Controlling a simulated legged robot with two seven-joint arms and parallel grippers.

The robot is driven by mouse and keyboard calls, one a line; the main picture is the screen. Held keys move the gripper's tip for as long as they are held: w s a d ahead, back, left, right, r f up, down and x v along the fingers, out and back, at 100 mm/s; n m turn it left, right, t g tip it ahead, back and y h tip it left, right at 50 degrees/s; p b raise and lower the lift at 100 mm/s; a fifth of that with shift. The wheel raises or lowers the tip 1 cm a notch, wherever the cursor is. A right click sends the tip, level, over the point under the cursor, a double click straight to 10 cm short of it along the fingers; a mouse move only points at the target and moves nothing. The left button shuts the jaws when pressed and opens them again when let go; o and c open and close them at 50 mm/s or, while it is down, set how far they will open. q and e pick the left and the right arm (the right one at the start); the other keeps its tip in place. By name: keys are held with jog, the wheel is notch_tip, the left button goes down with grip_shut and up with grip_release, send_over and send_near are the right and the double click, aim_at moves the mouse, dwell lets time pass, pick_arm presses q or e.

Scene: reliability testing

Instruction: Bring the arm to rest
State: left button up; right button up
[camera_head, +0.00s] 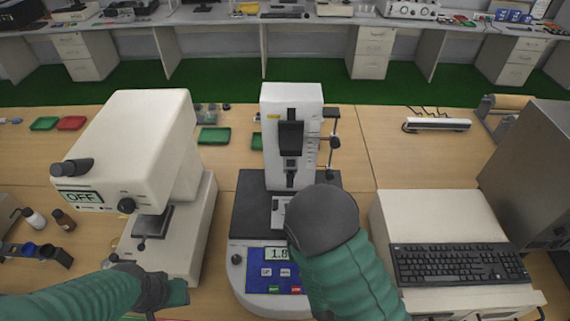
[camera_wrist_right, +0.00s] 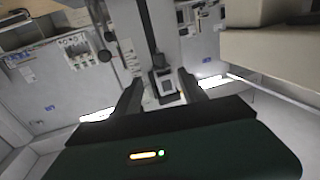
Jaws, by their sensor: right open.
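My right arm (camera_head: 345,255) reaches up from the bottom of the head view. Its dark rounded wrist covers part of the white test stand (camera_head: 291,105) with the blue panel, and hides the gripper there. In the right wrist view my right gripper (camera_wrist_right: 160,88) is open, with its two dark fingers apart. A small grey block-like part of a machine shows between and beyond the fingers; I cannot tell whether they touch it. My left gripper (camera_head: 158,291) is low at the left, in front of the cream machine's base; its jaws are not clear.
The cream machine (camera_head: 130,130) with an "OFF" display stands left of the test stand. A keyboard (camera_head: 458,264) lies on a cream unit at right, beside a grey metal box (camera_head: 545,150). Bottles (camera_head: 64,219) stand far left. Green and red trays lie behind. Bare table (camera_head: 425,160) shows at the back right.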

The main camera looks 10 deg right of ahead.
notch_tip(320, 180, down, 8)
jog(key=d+m+g+b, duration=0.1)
jog(key=d+g+b, duration=0.2)
jog(key=g, duration=0.4)
jog(key=s+d+f+g+b, duration=0.1)
jog(key=s+g, duration=0.7)
jog(key=s, duration=0.8)
jog(key=shift+d+f+n+b, duration=0.4)
jog(key=shift+d+b, duration=0.5)
jog(key=shift+d, duration=0.3)
jog(key=shift+s, duration=0.1)
